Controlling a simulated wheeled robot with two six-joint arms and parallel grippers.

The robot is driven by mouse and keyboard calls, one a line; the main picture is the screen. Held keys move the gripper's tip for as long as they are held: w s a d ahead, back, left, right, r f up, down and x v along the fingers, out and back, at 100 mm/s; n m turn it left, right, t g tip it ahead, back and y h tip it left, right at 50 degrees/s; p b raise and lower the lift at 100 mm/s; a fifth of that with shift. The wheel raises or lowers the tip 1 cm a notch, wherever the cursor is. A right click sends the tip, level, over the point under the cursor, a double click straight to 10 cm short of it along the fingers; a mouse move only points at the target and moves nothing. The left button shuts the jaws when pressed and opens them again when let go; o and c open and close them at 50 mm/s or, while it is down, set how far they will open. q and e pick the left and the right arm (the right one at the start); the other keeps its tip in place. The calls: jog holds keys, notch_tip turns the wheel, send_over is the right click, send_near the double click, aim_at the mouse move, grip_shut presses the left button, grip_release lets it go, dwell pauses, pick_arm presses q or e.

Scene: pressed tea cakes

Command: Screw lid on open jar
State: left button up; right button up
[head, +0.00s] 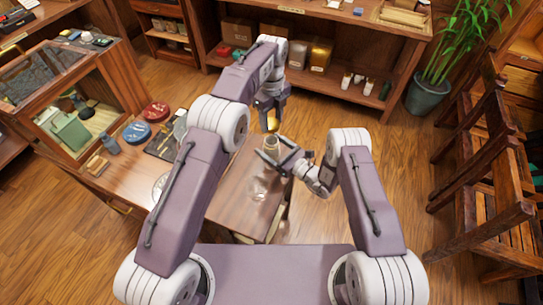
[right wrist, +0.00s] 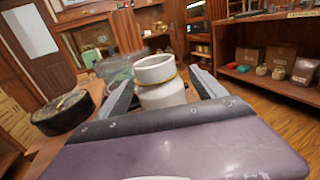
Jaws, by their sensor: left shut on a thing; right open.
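The open jar (head: 271,144) is pale with a wide mouth and stands near the far right corner of the wooden table. In the right wrist view the jar (right wrist: 163,92) is white with a thin gold band below its neck and looks upright. My right gripper (head: 275,157) is open, its fingers on either side of the jar; contact cannot be told. My left gripper (head: 271,108) points down above and just beyond the jar, shut on a small gold lid (head: 272,125).
Red (head: 156,111) and blue (head: 137,132) round tins and a dark tray (head: 163,146) lie on the table's left part. A dark round object (right wrist: 62,112) is left of the jar in the wrist view. Shelves (head: 330,75) stand behind.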

grip_shut()
pick_arm(q)
jog(key=shift+f, duration=2.5)
jog(key=shift+f, duration=0.15)
jog(key=shift+f, duration=0.75)
jog(key=shift+f, duration=0.6)
